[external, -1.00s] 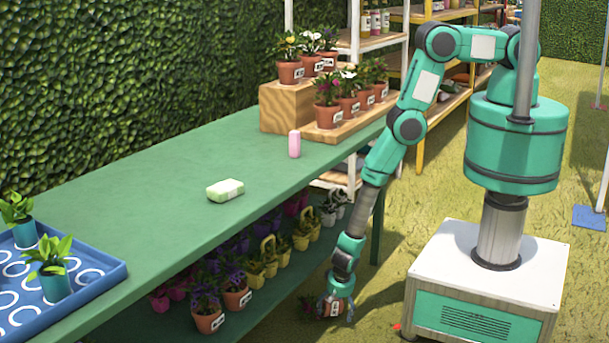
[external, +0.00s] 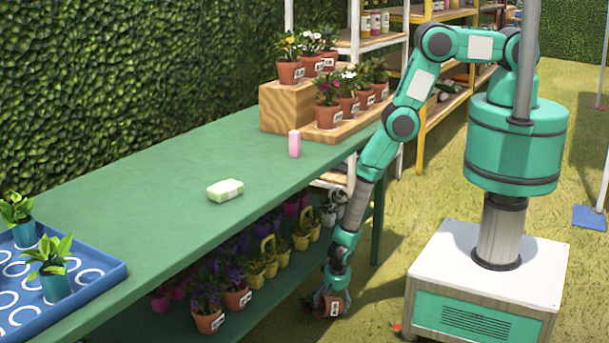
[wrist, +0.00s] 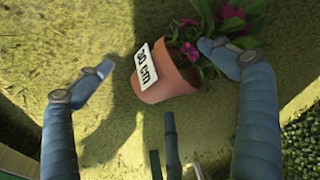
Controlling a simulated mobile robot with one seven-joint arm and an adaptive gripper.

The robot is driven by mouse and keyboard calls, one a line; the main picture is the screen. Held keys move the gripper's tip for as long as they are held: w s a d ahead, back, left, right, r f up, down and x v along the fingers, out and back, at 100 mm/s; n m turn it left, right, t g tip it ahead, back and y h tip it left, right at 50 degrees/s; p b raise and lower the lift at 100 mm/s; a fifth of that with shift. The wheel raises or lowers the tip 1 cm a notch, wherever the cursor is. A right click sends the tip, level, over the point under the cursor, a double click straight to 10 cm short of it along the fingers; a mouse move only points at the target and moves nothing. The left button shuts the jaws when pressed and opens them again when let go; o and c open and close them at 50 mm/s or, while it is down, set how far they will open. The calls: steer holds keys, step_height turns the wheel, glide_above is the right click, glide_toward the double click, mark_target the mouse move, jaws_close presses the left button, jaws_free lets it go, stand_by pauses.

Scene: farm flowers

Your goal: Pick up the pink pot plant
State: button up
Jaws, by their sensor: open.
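A terracotta pot plant with pink flowers (wrist: 168,82) and a white "30 cm" label lies tipped on the grass in the wrist view. It also shows low beside the table in the external view (external: 332,307). My gripper (wrist: 157,58) is open, with one finger left of the pot and the other at its right, by the leaves and flowers. The left finger is apart from the pot. I cannot tell whether the right finger touches the plant. In the external view my gripper (external: 331,292) is down at the pot, partly covering it.
The green table (external: 150,185) stands to the left, with potted flowers (external: 208,318) on its lower shelf. A sponge-like block (external: 225,190), a pink object (external: 294,144) and a blue tray (external: 105,278) are on top.

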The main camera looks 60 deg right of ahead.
mark_target(332, 300)
steer(key=shift+w+d+b+x, duration=0.1)
steer(key=shift+w+b+x, duration=0.05)
steer(key=shift+b+x, duration=0.6)
steer(key=shift+w+d+b+x, duration=0.15)
steer(key=shift+b+x, duration=0.4)
steer(key=shift+x, duration=0.3)
steer(key=shift+r, duration=0.1)
steer(key=shift+c, duration=0.5)
steer(key=c, duration=1.9)
steer(key=shift+r, duration=0.15)
